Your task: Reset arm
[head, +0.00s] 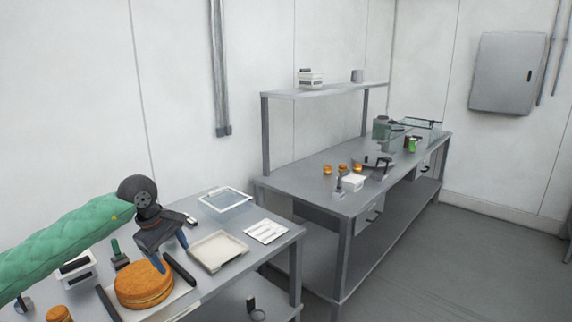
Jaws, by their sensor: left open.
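My left arm comes in from the left in a green quilted sleeve. My left gripper (172,255) is open, fingers pointing down, just above or beside the back of a round golden cake (143,286) on the near table. I cannot tell whether a finger touches the cake. The gripper holds nothing that I can see. The cake rests on a pale board (185,293). My right gripper is out of view.
A longer workbench (300,182) with a raised shelf (330,90) stands behind. Open floor (450,255) lies at right.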

